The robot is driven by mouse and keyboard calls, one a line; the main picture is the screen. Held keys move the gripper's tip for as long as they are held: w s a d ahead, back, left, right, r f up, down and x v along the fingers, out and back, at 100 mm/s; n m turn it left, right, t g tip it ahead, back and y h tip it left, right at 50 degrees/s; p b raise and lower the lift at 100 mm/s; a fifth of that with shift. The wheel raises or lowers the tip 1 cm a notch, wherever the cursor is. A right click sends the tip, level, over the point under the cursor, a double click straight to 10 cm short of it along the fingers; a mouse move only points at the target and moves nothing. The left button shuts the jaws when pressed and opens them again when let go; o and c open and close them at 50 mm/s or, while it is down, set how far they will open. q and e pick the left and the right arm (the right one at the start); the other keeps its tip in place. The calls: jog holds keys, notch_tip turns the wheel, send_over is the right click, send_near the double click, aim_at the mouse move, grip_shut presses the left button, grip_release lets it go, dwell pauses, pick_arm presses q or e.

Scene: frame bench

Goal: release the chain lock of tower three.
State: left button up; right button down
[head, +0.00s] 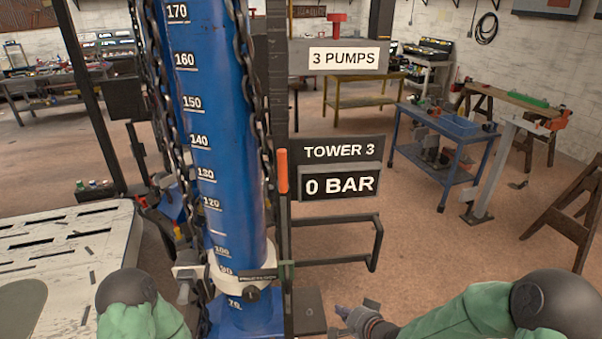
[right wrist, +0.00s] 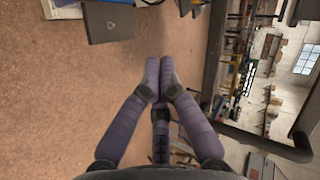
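Tower three is a blue column (head: 215,130) with a printed scale, standing upright in the head view. Dark chains (head: 172,120) hang along it. A lever with an orange handle (head: 282,170) stands upright at its right side, by the "TOWER 3" sign (head: 340,151); I cannot tell for sure that it is the chain lock. A white collar (head: 225,270) is around the column low down. My right gripper (head: 350,315) is low, right of the column and apart from the lever. In the right wrist view its fingers (right wrist: 160,75) are together, with nothing visible between them. My left gripper is out of view.
The display (head: 340,185) reads 0 BAR. A dark bar frame (head: 375,245) juts out below it. A slotted pale bench (head: 70,240) is at the left.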

aim_at(282, 167)
notch_tip(282, 167, up, 42)
jog(key=w+a+m+t+y+p, duration=0.1)
jog(key=t+y+p, duration=0.3)
jog(key=p, duration=0.9)
jog(key=shift+w+a+m+y, duration=0.2)
jog(key=shift+m+y, duration=0.1)
jog(key=shift+y, duration=0.6)
jog(key=shift+f, duration=0.15)
jog(key=shift+w, duration=0.1)
jog(key=s+a+p+x, duration=0.1)
jog(key=a+p+x, duration=0.1)
jog(key=x, duration=1)
jog(key=shift+a, duration=0.3)
